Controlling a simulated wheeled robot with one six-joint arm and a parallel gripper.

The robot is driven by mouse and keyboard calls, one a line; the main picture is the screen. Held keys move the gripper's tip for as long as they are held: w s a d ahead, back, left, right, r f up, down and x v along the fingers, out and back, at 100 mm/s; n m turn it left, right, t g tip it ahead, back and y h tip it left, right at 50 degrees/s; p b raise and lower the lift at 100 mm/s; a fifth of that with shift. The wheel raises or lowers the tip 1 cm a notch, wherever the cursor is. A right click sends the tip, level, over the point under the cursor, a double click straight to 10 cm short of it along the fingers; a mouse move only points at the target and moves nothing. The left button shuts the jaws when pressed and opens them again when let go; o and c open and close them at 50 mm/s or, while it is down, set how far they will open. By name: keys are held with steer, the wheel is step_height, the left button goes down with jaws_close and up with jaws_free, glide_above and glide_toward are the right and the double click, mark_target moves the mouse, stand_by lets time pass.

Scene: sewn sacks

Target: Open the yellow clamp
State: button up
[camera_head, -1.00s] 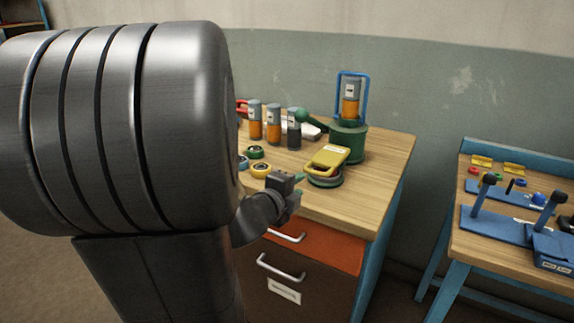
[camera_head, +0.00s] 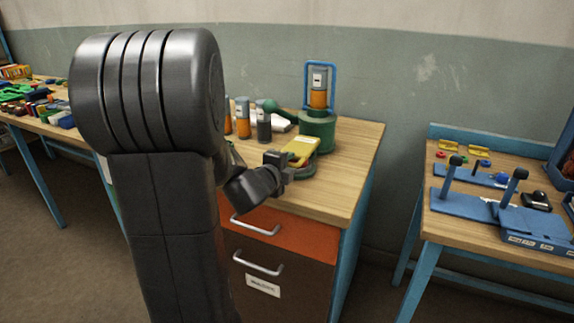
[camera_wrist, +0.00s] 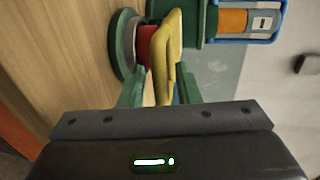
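The yellow clamp (camera_head: 301,148) lies over a low round green base (camera_head: 303,167) near the cabinet top's right front. In the wrist view the clamp's yellow handle (camera_wrist: 167,45) shows on edge, with a red part (camera_wrist: 147,45) and the green base (camera_wrist: 125,45) beside it. My gripper (camera_head: 287,165) is at the clamp's near side. In the wrist view its green fingers (camera_wrist: 160,90) stand apart, one on each side of the handle's near end. I cannot tell whether either finger touches it. Part of the clamp is hidden behind my gripper in the head view.
A green cylinder (camera_head: 318,131) with an orange canister (camera_head: 318,92) in a blue frame stands close behind the clamp. Several canisters (camera_head: 243,120) stand to the left. The cabinet top's right side (camera_head: 350,165) is clear. A blue workbench (camera_head: 455,232) is at the right.

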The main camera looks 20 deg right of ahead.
jaws_close()
steer(key=shift+r+p, duration=0.2)
steer(key=shift+p, duration=0.2)
